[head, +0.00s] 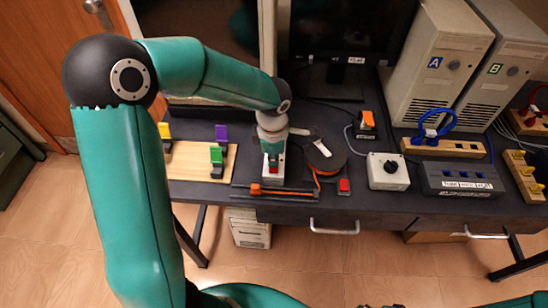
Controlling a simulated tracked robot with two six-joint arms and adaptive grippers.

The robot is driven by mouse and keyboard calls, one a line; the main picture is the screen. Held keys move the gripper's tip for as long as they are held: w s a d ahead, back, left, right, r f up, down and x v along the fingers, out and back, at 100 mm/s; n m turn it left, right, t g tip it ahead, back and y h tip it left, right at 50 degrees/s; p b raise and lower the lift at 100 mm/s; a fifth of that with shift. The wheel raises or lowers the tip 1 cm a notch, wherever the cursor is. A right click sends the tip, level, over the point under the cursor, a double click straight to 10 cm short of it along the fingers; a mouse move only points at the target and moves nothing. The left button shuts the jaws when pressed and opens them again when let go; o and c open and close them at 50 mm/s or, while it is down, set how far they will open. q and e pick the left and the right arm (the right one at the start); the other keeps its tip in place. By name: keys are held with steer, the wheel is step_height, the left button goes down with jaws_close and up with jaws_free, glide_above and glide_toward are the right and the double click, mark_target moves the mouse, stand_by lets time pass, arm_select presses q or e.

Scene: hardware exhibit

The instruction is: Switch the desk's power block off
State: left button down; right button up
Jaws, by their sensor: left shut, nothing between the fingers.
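My left gripper (272,168) points down over the front part of the dark desk (215,192). It is shut and empty, above a dark strip with an orange slider (256,189). No label that I can read marks a power block. A small black block with an orange rocker (366,120) and a cable stands at mid desk, right of the gripper and apart from it. A black box with a white label (457,180) lies further right; its text is too small to read. My right gripper is out of view.
A grey box with a black knob (388,171), a red button (344,186) and a dark round reel (326,156) lie right of the gripper. A wooden board with coloured clips (200,165) is left. Two beige computer towers (432,60) and a monitor (350,35) stand behind.

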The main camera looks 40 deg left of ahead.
mark_target(274, 170)
arm_select(q)
steer(key=shift+s+d+f+b, duration=0.2)
steer(key=shift+s+d+b, duration=0.05)
steer(key=shift+s+b, duration=0.1)
steer(key=shift+s+d+r, duration=0.15)
steer(key=shift+s+d, duration=0.05)
steer(key=shift+s, duration=0.1)
steer(key=shift+r, duration=0.1)
steer(key=shift+r, duration=0.4)
step_height(274, 170, up, 3)
steer(key=shift+d+f+p, duration=0.1)
steer(key=shift+p, duration=0.7)
step_height(274, 170, up, 10)
steer(key=s, duration=0.1)
steer(key=shift+s+d, duration=0.2)
steer(key=shift+d, duration=0.15)
